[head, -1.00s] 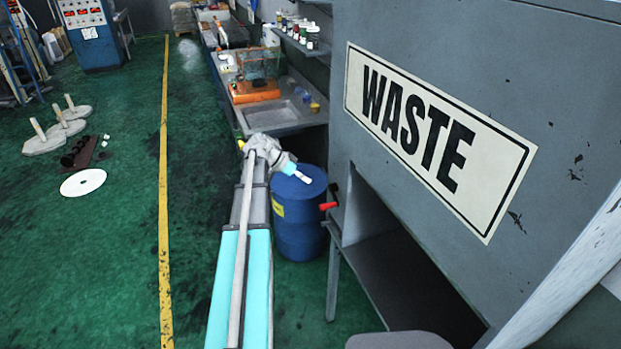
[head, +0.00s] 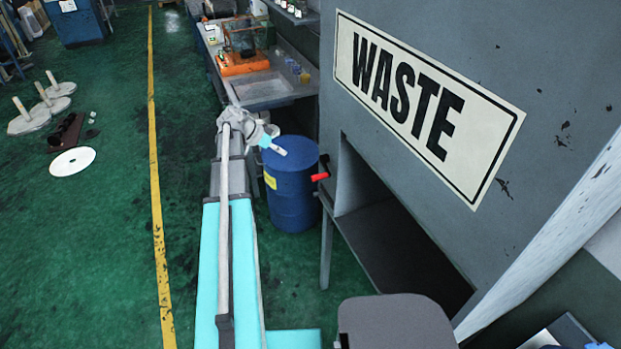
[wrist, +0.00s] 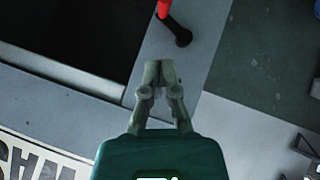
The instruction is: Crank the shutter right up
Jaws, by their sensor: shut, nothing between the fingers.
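The crank has a red handle (head: 320,177) at the left edge of the grey WASTE cabinet (head: 545,75), beside its opening. In the wrist view the red handle (wrist: 164,8) stands at the top edge, on a dark crank arm (wrist: 180,32) that joins a grey post. My gripper (head: 279,150) is shut and empty, left of the red handle and apart from it in the head view. In the wrist view my gripper (wrist: 158,66) points towards the crank, short of it. The cabinet opening (head: 385,225) looks dark and open; I cannot make out the shutter itself.
A blue drum (head: 293,200) stands on the floor beside the cabinet, behind my gripper. A grey rounded object (head: 397,322) is at the bottom.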

